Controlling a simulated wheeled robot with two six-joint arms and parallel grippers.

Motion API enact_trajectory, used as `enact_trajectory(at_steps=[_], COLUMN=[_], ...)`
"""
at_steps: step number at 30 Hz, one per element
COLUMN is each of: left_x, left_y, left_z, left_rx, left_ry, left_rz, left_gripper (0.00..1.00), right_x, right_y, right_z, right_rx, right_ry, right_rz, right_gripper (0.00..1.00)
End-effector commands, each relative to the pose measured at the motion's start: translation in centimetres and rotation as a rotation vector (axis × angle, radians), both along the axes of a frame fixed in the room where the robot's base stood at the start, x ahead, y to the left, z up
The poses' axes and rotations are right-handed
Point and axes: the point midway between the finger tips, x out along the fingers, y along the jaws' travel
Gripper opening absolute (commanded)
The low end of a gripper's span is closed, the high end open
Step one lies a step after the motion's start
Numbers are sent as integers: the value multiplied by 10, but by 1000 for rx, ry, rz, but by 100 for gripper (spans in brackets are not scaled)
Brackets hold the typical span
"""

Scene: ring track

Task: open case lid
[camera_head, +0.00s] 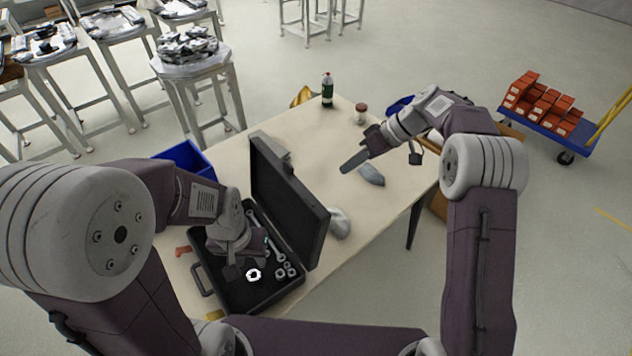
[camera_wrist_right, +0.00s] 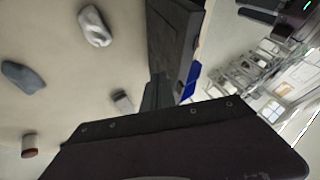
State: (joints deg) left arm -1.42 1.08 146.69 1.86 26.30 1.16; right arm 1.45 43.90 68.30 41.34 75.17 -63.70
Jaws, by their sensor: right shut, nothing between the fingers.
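A black tool case (camera_head: 262,296) lies on the table with its lid (camera_head: 290,200) standing up on the right side of the tray, so the case is open. Wrenches and ring-shaped parts (camera_head: 280,262) lie in the tray. My left gripper (camera_head: 245,266) points down over the tray; its fingers are dark against the case and their gap is unclear. My right gripper (camera_head: 353,162) is shut and empty, above the table to the right of the lid and apart from it. The lid also shows in the right wrist view (camera_wrist_right: 178,35), beyond the right gripper's fingers (camera_wrist_right: 157,95).
A grey-blue lump (camera_head: 371,175) and a pale lump (camera_head: 340,224) lie on the table (camera_head: 310,135) right of the lid. A bottle (camera_head: 327,90), a jar (camera_head: 361,114) and a yellow item (camera_head: 302,96) stand at the far end. A blue bin (camera_head: 186,157) is left of the case.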

Motion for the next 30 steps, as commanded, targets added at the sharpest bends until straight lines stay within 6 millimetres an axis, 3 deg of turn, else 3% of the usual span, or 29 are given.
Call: enact_trajectory(at_steps=[10,18,30], left_x=[0,0,0], left_y=[0,0,0], left_z=[22,38,38], left_rx=[0,0,0], left_ry=[0,-1,0], left_rz=[0,0,0], left_gripper=[36,36,36], right_x=[-3,-25,-28], right_y=[49,76,79], right_z=[-56,-51,-53], right_rx=[-1,0,-1], right_ry=[6,2,0], right_rz=[1,-1,-2], right_gripper=[0,0,0])
